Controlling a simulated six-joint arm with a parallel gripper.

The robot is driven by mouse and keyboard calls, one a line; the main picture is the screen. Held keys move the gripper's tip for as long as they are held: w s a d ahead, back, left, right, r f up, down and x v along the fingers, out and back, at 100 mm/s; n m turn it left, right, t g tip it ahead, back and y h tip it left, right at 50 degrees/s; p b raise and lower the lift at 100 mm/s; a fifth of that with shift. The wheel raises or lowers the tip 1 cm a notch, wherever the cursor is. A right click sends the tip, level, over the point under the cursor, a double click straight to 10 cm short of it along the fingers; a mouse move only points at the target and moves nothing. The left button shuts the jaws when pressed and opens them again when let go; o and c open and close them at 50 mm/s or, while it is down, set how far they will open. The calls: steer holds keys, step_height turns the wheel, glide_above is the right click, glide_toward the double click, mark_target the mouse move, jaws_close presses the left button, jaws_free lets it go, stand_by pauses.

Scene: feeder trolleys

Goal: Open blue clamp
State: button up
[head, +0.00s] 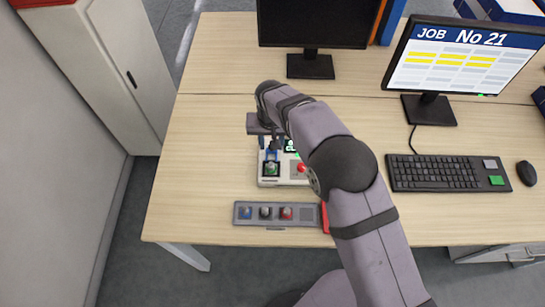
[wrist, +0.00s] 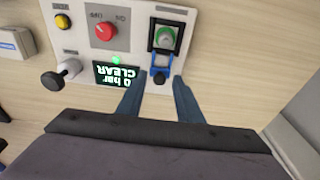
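The blue clamp (wrist: 163,60) sits on the white panel of a control box (head: 268,182), at the near edge of a dark square fixture (wrist: 167,36) with a green round part (wrist: 165,37) in it. A black knob (wrist: 158,78) is at the clamp's near end. My gripper (wrist: 159,76) is open, with one finger on each side of the knob; I cannot tell whether either touches it. In the head view, my gripper (head: 272,142) is above the far side of the fixture, and my arm hides part of the box.
The panel also has a red dial (wrist: 104,30), a yellow button (wrist: 64,20), a black-knobbed lever (wrist: 62,73) and a display (wrist: 117,75) reading "0 bar CLEAR". A keyboard (head: 440,172) is right. The desk's left is clear.

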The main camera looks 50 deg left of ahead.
step_height(320, 180, up, 6)
steer(key=s+d+p, duration=0.1)
steer(key=p, duration=0.2)
